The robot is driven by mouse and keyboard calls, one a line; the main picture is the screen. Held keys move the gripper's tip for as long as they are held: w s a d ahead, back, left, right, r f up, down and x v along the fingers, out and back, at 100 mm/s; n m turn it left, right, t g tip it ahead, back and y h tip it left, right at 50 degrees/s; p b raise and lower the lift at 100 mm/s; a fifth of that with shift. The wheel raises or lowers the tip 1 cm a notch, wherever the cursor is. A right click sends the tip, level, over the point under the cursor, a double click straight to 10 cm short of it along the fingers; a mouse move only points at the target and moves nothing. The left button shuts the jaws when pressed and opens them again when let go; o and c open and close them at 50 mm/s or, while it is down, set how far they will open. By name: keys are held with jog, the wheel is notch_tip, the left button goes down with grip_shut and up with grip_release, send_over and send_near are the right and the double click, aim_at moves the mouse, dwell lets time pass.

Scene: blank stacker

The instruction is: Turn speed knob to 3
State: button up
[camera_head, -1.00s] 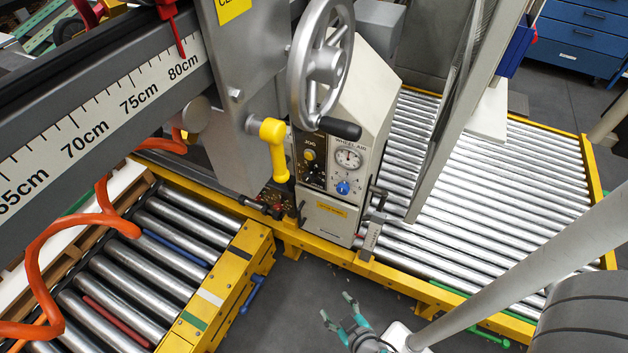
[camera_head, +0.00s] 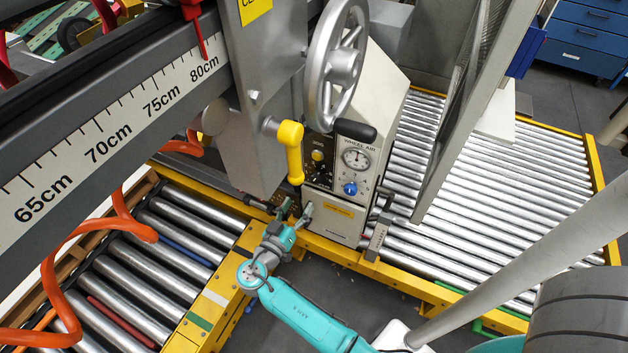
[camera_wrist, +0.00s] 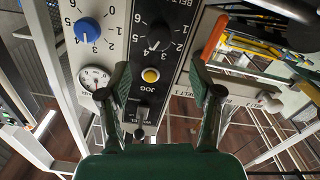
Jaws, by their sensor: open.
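The control panel shows a black dial knob (camera_wrist: 160,35) on a black strip lettered "BELT". Numbers from 2 to 6 are visible around it, and its white mark seems to point near the 4. I cannot read the word "speed". A yellow button (camera_wrist: 150,75) marked JOG sits beside this knob. A blue knob (camera_wrist: 88,31) with its own number scale is to the left; it also shows in the head view (camera_head: 350,188). My gripper (camera_wrist: 160,93) is open and empty, its two fingers spread before the panel. In the head view my gripper (camera_head: 296,212) is low in front of the cabinet.
A round gauge (camera_head: 356,158) sits above the blue knob. A yellow handle (camera_head: 291,150) and a handwheel (camera_head: 335,62) stick out close to the panel. Roller conveyors (camera_head: 470,190) with yellow rails flank the cabinet. An orange hose (camera_head: 75,250) hangs at left.

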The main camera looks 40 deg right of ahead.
aim_at(314, 181)
jog(key=x, duration=1)
jog(key=shift+d, duration=0.4)
jog(key=c, duration=1.1)
